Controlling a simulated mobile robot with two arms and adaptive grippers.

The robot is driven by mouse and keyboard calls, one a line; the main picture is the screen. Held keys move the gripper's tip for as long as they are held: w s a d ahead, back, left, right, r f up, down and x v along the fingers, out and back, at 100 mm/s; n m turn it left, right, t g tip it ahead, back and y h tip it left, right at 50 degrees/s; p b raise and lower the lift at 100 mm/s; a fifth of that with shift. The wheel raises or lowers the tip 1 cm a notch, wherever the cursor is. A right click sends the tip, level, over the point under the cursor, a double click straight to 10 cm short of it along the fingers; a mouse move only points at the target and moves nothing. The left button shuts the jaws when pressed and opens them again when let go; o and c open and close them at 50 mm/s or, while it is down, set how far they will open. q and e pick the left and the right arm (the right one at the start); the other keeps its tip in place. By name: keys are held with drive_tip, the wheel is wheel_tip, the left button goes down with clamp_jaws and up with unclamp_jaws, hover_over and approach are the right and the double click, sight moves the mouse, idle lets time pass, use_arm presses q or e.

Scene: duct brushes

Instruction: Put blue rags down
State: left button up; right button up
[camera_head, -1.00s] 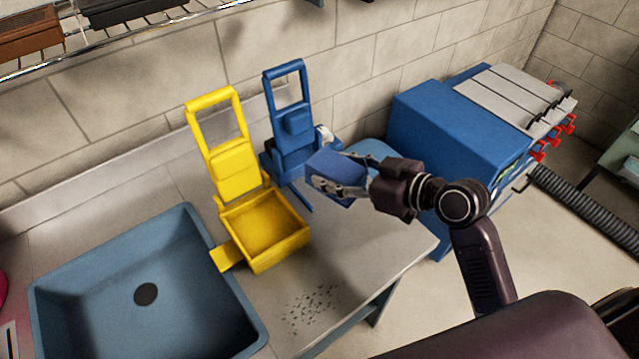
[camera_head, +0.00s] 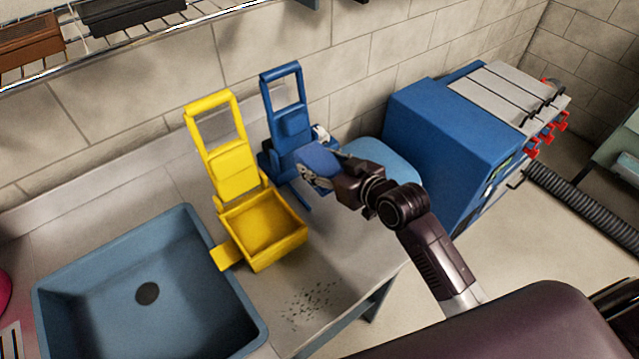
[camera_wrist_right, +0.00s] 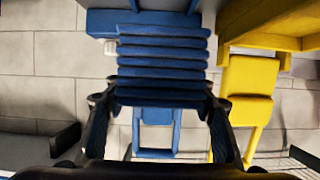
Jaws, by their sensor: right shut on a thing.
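My right gripper (camera_head: 322,170) is shut on the blue rags (camera_head: 316,156), held above the counter in front of the blue holder (camera_head: 292,125). In the right wrist view the rags (camera_wrist_right: 162,70) look like a stack of folded layers between the two fingers of my right gripper (camera_wrist_right: 160,105). The blue holder has a tall open frame handle, and the rags and gripper hide its lower part. I cannot tell whether the rags touch it. My left gripper is not in view.
A yellow holder with a square tray (camera_head: 262,235) stands left of the rags. A blue sink (camera_head: 100,290) is sunk into the grey counter (camera_head: 310,265). A blue cabinet (camera_head: 450,130) stands at the right, and a wire shelf (camera_head: 110,45) hangs on the wall above.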

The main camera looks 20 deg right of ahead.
wheel_tip(320, 180, down, 4)
drive_tip(key=shift+w+f, duration=0.1)
drive_tip(key=shift+f, duration=2.05)
drive_tip(key=o, duration=1.5)
drive_tip(key=shift+f, duration=0.1)
drive_tip(key=shift+c, duration=0.2)
drive_tip(key=b+v, duration=0.1)
drive_tip(key=v, duration=0.9)
drive_tip(key=shift+s+d, duration=0.1)
drive_tip(key=shift+s, duration=0.2)
drive_tip(key=shift+v, duration=0.85)
